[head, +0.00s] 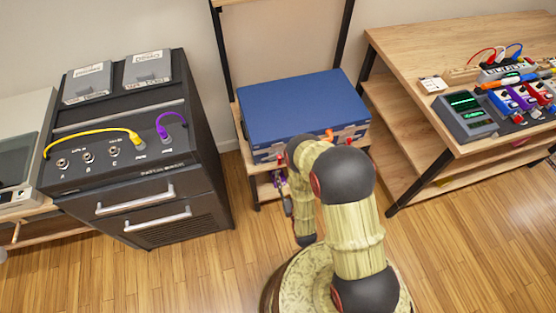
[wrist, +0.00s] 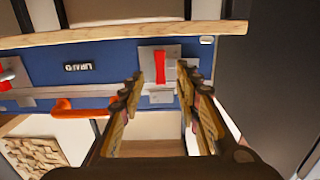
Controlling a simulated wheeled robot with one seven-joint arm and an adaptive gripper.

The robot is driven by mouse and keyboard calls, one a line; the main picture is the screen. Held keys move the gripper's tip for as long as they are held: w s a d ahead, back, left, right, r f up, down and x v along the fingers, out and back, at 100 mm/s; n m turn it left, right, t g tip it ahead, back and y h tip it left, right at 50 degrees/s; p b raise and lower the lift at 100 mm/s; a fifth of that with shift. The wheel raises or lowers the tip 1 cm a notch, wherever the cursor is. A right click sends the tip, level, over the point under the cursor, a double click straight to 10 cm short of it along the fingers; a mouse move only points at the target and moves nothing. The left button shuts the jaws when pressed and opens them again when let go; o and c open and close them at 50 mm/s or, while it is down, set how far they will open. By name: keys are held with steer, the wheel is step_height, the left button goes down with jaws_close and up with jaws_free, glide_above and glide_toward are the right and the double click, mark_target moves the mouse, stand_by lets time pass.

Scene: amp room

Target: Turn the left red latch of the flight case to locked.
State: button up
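The blue flight case (head: 300,106) sits closed on a wooden stand in the head view. Its front (wrist: 112,62) fills the middle of the wrist view, which appears upside down. The left red latch (wrist: 160,68) shows there right of centre, on a grey metal plate, with its red lever upright in the picture. My gripper (wrist: 160,76) is open and empty, one finger on each side of the latch in the picture. Whether the fingers touch it I cannot tell. In the head view my arm hides part of the case front.
The second red latch (wrist: 5,76) is at the wrist view's left edge. An orange handle (wrist: 76,108) sits between the latches. A wooden shelf edge (wrist: 120,36) runs alongside the case. A black amp cabinet (head: 150,150) stands left, a wooden bench (head: 420,55) right. Floor between is open.

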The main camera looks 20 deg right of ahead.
mark_target(280, 161)
steer(key=shift+t, duration=0.3)
steer(key=shift+w+r+b, duration=0.2)
steer(key=shift+w+b, duration=0.15)
steer(key=shift+w, duration=0.95)
steer(key=shift+w+r+b, duration=0.25)
steer(key=shift+w+b, duration=0.15)
steer(key=shift+w, duration=0.95)
steer(key=shift+w+r+b, duration=0.2)
steer(key=shift+w+b, duration=0.15)
steer(key=shift+w, duration=0.95)
steer(key=shift+c, duration=1)
jaws_close()
